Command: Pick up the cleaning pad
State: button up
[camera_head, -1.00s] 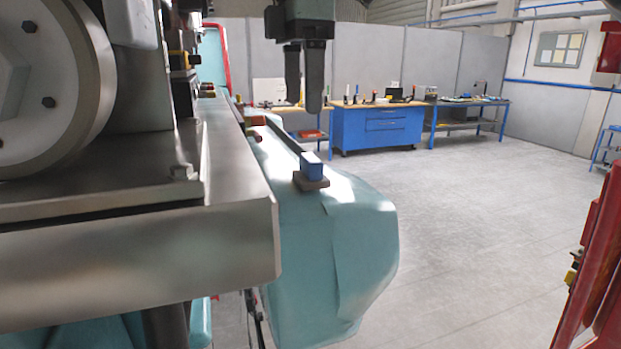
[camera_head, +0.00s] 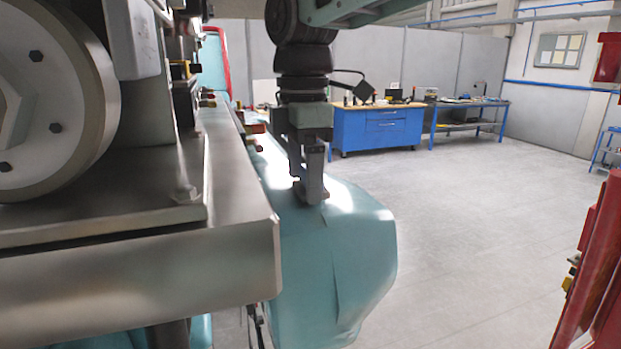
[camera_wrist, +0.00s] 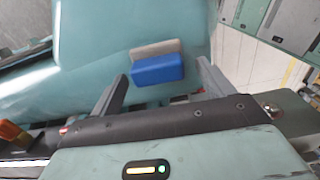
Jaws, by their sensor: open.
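The cleaning pad shows in the wrist view as a blue block (camera_wrist: 157,70) on a flat grey-brown base (camera_wrist: 155,48). It rests on a teal curved surface (camera_head: 340,245). My gripper (camera_head: 310,195) reaches down over the pad's place in the head view and hides most of it. In the wrist view my gripper (camera_wrist: 160,82) is open, with one finger on each side of the blue block. The block lies between the fingers near their tips; I cannot tell whether a finger touches it.
A large metal machine with a wheel (camera_head: 50,100) and a steel ledge (camera_head: 240,225) stands close on the left. A red structure (camera_head: 598,260) is at the right edge. A blue workbench (camera_head: 375,127) stands far back. The grey floor (camera_head: 480,220) between is clear.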

aim_at(304, 170)
jog(key=c, duration=1.1)
jog(key=shift+r, duration=0.1)
notch_tip(304, 170, up, 10)
jog(key=shift+f+b, duration=0.1)
jog(key=shift+b, duration=0.45)
jog(key=shift+o, duration=1.1)
jog(key=shift+c, duration=0.4)
jog(key=shift+s, duration=0.1)
